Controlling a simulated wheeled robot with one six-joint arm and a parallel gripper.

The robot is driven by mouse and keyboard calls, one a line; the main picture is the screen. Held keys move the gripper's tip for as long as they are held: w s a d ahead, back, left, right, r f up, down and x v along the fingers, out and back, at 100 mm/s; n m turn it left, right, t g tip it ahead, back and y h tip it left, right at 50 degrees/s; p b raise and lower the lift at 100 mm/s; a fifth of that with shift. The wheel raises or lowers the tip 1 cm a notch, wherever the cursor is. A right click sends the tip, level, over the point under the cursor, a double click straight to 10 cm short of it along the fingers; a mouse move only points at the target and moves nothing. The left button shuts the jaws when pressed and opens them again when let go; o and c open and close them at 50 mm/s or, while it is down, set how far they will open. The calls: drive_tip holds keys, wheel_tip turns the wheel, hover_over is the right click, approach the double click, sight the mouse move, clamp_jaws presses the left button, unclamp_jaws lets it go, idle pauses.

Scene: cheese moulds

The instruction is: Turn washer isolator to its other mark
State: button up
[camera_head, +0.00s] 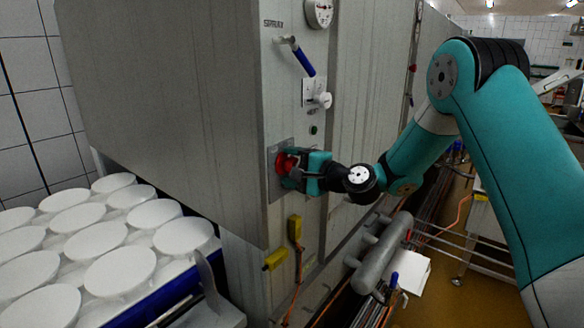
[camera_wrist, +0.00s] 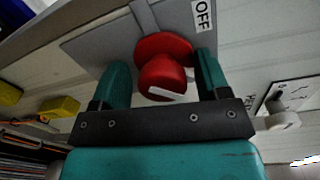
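The washer isolator is a red rotary knob (camera_head: 284,163) on a square grey plate (camera_head: 275,186) on the washer's front panel. In the wrist view the red knob (camera_wrist: 163,72) has a white pointer line on its face and a round red collar behind it. An "OFF" label (camera_wrist: 203,14) is on the plate, up and right of the knob there; the other mark is not visible. My gripper (camera_head: 297,168) is at the plate, with its fingers (camera_wrist: 162,66) on either side of the knob. Small gaps show between the fingers and the knob's grip, so it appears open around it.
A blue-handled lever (camera_head: 303,61), a white knob (camera_head: 323,100) and a gauge (camera_head: 319,12) are on the panel above. Yellow boxes (camera_head: 276,259) and a horizontal metal cylinder (camera_head: 382,254) are below. White round moulds (camera_head: 121,270) fill a table at left.

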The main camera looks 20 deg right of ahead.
drive_tip(key=f+b+v, duration=0.1)
drive_tip(key=b+v, duration=0.6)
drive_tip(key=v, duration=1)
drive_tip(key=shift+s+r+b, duration=0.2)
drive_tip(key=shift+r+b, duration=0.1)
drive_tip(key=shift+r, duration=0.15)
drive_tip(key=shift+d, duration=0.1)
drive_tip(key=s+a+f+n+g+y, duration=0.1)
drive_tip(key=s+a+n+g, duration=0.3)
drive_tip(key=a+n, duration=0.15)
drive_tip(key=s+a+f+n+g, duration=0.2)
drive_tip(key=s+a+n+g, duration=0.2)
drive_tip(key=a, duration=0.3)
drive_tip(key=s+a+f+n+g+h, duration=0.1)
drive_tip(key=s+n+g+h, duration=0.2)
drive_tip(key=s+n, duration=0.2)
drive_tip(key=s+a+f+n+g+h, duration=0.1)
drive_tip(key=s+f+n+g+h, duration=0.1)
drive_tip(key=s, duration=1)
drive_tip(key=n+g+h, duration=0.1)
drive_tip(key=n+h, duration=0.1)
drive_tip(key=n, duration=0.1)
drive_tip(key=shift+s+f, duration=0.25)
drive_tip(key=shift+s, duration=0.05)
